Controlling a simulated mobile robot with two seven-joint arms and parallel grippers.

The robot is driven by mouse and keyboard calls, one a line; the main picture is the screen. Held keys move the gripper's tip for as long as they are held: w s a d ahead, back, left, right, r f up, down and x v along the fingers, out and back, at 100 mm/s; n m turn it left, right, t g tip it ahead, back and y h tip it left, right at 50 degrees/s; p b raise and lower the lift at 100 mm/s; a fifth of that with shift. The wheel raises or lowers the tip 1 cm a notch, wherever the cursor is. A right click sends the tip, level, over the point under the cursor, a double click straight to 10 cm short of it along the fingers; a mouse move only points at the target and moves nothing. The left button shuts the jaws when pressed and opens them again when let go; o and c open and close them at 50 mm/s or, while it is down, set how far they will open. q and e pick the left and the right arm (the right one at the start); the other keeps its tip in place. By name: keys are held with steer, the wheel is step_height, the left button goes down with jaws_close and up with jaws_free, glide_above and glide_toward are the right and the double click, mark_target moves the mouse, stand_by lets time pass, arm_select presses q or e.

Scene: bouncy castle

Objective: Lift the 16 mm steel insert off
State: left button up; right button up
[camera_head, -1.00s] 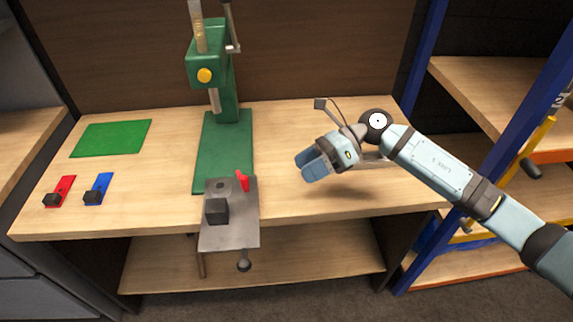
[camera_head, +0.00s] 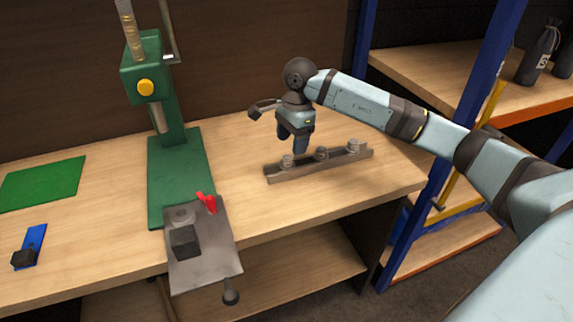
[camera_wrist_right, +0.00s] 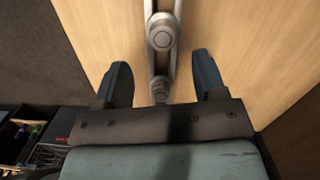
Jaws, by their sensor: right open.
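Three grey steel inserts stand in a row on a dark rail (camera_head: 275,175) at the right of the bench: a left one (camera_head: 287,161), a middle one (camera_head: 321,154) and a right one (camera_head: 353,147). I cannot read which is the 16 mm one. My right gripper (camera_head: 292,147) points down above the left end of the rail, open and empty. In the right wrist view its fingers (camera_wrist_right: 162,78) spread either side of the rail. One insert (camera_wrist_right: 160,90) lies between them and another (camera_wrist_right: 162,32) farther out. My left gripper is not in view.
A green press (camera_head: 180,160) stands left of the rail. A grey fixture plate (camera_head: 205,262) with a black block (camera_head: 184,242) and red clamp (camera_head: 207,202) sits at the front edge. A green mat (camera_head: 42,183) and blue strip (camera_head: 34,240) lie left. Blue shelving stands right.

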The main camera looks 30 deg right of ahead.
mark_target(287, 157)
steer(key=shift+w+a+f, duration=0.1)
steer(key=shift+a+f, duration=0.1)
steer(key=shift+f, duration=0.8)
steer(key=shift+w+a+f, duration=0.1)
steer(key=shift+a+f, duration=0.05)
steer(key=shift+f, duration=0.85)
steer(key=shift+w+a+f, duration=0.1)
steer(key=shift+a+f, duration=0.1)
steer(key=shift+f, duration=0.8)
steer(key=c, duration=0.9)
